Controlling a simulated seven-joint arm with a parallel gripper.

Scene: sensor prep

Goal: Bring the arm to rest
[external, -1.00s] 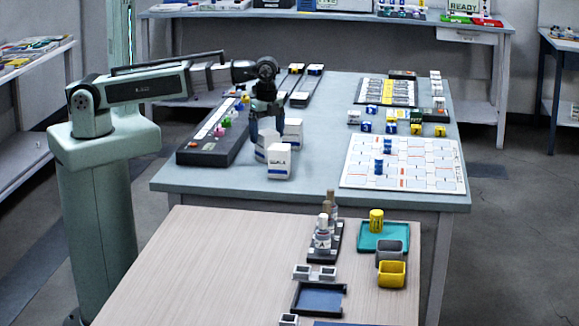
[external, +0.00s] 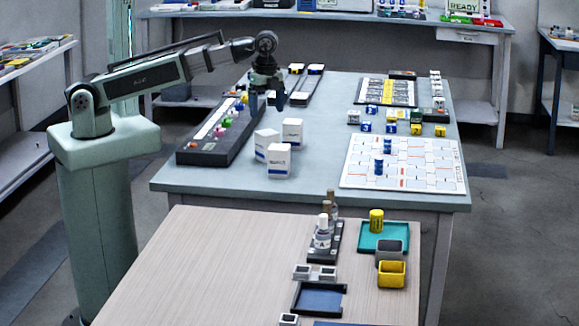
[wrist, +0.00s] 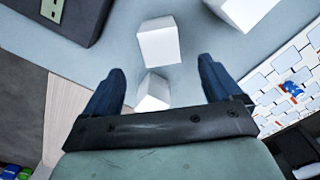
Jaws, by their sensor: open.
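My gripper (external: 266,102) hangs pointing down above the blue-grey table, higher than the white boxes, with nothing between its fingers. In the wrist view my gripper (wrist: 160,92) has its two dark blue fingers spread apart. Three white boxes stand together on the table below it: a front box (external: 279,163), a left box (external: 266,144) and a back right box (external: 292,132). In the wrist view one white box (wrist: 158,42) shows beyond the fingertips, another (wrist: 152,93) shows between the fingers, and a third (wrist: 243,10) is cut off at the top.
A dark rack with coloured pieces (external: 214,133) lies left of the boxes. A white grid board (external: 403,178) and several small cubes (external: 392,127) lie to the right. A wooden table (external: 230,265) with bottles (external: 323,235) and trays stands in front. The air above the boxes is clear.

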